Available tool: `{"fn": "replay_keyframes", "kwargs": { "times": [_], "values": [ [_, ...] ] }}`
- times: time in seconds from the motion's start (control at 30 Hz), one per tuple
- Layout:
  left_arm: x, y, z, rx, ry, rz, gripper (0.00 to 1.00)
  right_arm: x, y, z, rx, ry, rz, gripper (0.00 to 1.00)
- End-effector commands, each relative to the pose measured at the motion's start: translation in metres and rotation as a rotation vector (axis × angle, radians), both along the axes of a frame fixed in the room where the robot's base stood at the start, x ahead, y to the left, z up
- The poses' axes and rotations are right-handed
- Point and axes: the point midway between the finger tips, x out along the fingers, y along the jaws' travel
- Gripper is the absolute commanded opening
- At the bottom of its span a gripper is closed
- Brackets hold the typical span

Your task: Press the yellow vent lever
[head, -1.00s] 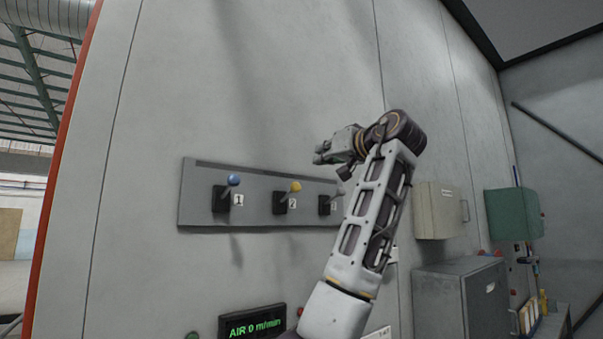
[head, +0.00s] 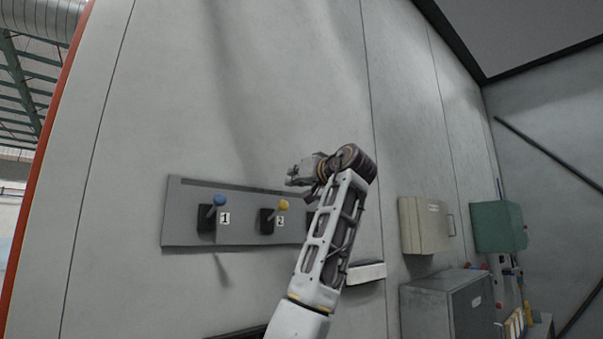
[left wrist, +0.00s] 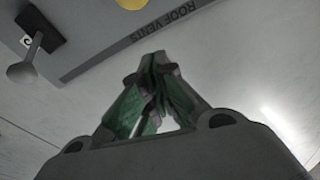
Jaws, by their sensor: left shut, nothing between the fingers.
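The yellow vent lever (head: 283,205) stands up from a black base marked 2 on a grey wall panel (head: 185,229). Its yellow ball also shows at the top edge of the left wrist view (left wrist: 132,3). My left gripper (head: 291,176) is shut and empty, just above and slightly right of the yellow ball in the head view. I cannot tell how far it stands off the panel. Its closed green-padded fingers show in the left wrist view (left wrist: 158,62), below the panel's ROOF VENTS lettering. My right gripper is not in view.
A blue-knobbed lever (head: 219,200), marked 1, stands left of the yellow one. My left arm hides most of the third lever's place. Beige (head: 423,226) and green boxes (head: 498,227) hang on the wall at right, above a grey cabinet (head: 440,303).

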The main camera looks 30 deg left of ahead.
Motion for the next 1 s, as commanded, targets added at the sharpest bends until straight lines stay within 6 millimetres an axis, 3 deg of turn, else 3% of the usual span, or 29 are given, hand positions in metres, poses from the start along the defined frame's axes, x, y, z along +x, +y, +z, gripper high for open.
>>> {"fn": "replay_keyframes", "kwargs": {
  "times": [0.17, 0.6, 1.0],
  "values": [
    [0.011, 0.022, 0.004, -0.001, 0.002, 0.001, 0.00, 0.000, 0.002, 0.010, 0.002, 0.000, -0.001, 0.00],
    [0.003, 0.016, -0.026, 0.000, 0.001, 0.000, 0.00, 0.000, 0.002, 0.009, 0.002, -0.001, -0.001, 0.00],
    [-0.001, 0.014, -0.036, 0.000, 0.001, 0.000, 0.00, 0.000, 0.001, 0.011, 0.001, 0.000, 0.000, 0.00]
  ]
}}
